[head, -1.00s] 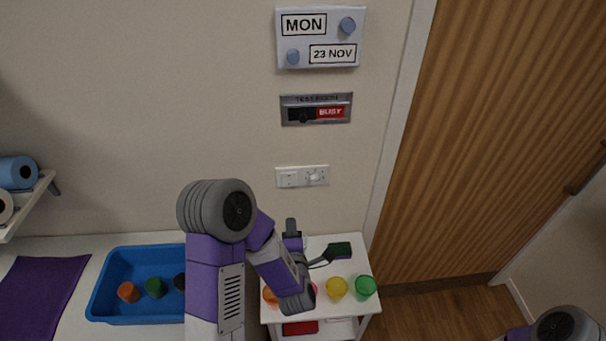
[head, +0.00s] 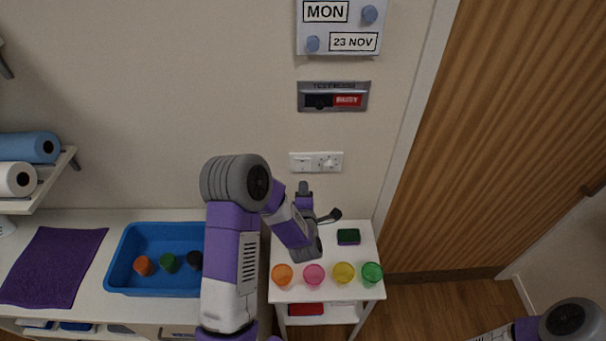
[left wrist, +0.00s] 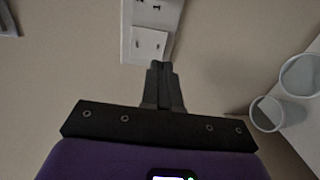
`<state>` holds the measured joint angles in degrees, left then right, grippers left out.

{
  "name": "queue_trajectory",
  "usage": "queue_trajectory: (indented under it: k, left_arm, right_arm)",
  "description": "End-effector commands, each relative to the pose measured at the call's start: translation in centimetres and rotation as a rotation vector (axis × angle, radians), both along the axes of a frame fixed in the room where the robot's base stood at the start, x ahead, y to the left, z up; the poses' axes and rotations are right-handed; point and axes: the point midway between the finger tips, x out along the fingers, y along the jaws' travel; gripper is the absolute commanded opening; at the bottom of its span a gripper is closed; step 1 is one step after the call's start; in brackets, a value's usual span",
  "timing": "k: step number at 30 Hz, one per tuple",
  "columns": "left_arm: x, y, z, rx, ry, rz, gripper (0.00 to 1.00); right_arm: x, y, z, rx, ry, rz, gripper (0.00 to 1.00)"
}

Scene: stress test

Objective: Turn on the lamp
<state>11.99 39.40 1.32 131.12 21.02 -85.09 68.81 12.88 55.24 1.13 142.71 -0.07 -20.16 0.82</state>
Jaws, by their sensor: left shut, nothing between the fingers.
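No lamp shows in either view. A white wall panel with a rocker switch and a socket side (head: 316,162) is on the wall above the small white table. It also shows at the top of the left wrist view (left wrist: 150,42). My left gripper (head: 304,187) is just below the panel in the head view. In the left wrist view its fingers (left wrist: 160,66) are shut and empty, with the tips at the panel's lower edge. I cannot tell whether they touch it. My right gripper is out of view; only part of my right arm shows at the bottom right.
The small white table (head: 330,291) holds orange, pink, yellow and green cups (head: 372,273) and a dark green sponge (head: 348,237). A blue tray (head: 160,287) is on the counter to the left. A wooden door (head: 490,150) is at right.

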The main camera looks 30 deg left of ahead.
Motion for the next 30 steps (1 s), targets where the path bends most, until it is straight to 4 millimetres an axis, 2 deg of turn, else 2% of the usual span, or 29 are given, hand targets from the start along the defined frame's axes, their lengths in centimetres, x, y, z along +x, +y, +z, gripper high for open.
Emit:
queue_trajectory:
  k: [6, 12, 26, 30]
  left_arm:
    - [3.2, 2.0, -0.4, 0.001, 0.001, 0.002, 0.00]
    - [4.8, 2.9, -0.6, 0.001, 0.001, 0.000, 0.00]
    - [5.2, 3.1, -0.8, 0.001, 0.000, -0.001, 0.00]
    - [5.7, 2.5, -1.2, 0.008, -0.014, -0.013, 0.00]
  right_arm:
    - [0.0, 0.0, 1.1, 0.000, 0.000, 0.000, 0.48]
    - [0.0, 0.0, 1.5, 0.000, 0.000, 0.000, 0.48]
    - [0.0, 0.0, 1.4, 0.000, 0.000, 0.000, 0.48]
    - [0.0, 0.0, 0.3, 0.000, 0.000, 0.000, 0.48]
